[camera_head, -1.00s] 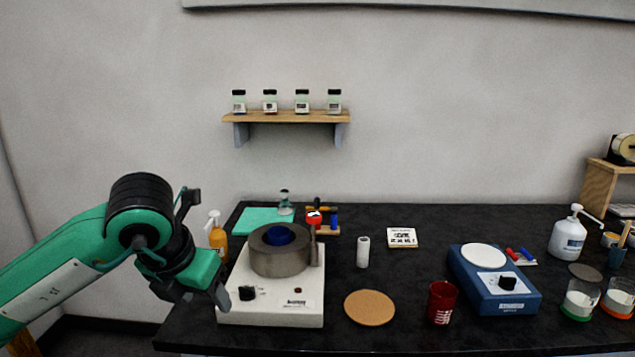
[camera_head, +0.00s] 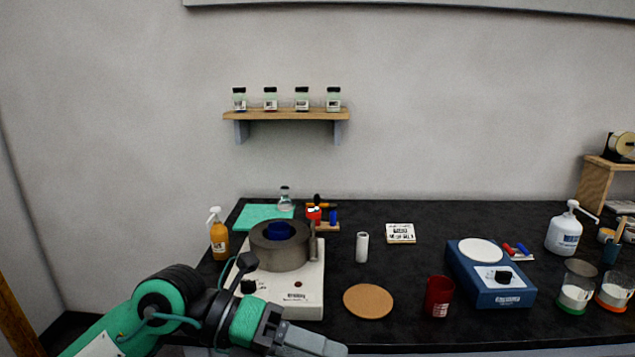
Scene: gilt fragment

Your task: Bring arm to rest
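My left arm comes in from the lower left, and its gripper (camera_head: 300,341) is at the bottom of the head view, in front of the bench's front edge. It points to the right, below the white heating device (camera_head: 300,305). The fingers look close together, but whether they are open or shut is unclear; no held object shows. My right arm and gripper are out of the picture.
On the black bench (camera_head: 400,275) stand a blue device (camera_head: 492,288), a red cup (camera_head: 438,296), a cork disc (camera_head: 368,301), a white cylinder (camera_head: 362,247) and an orange pump bottle (camera_head: 218,235). A shelf (camera_head: 285,115) with several jars hangs behind.

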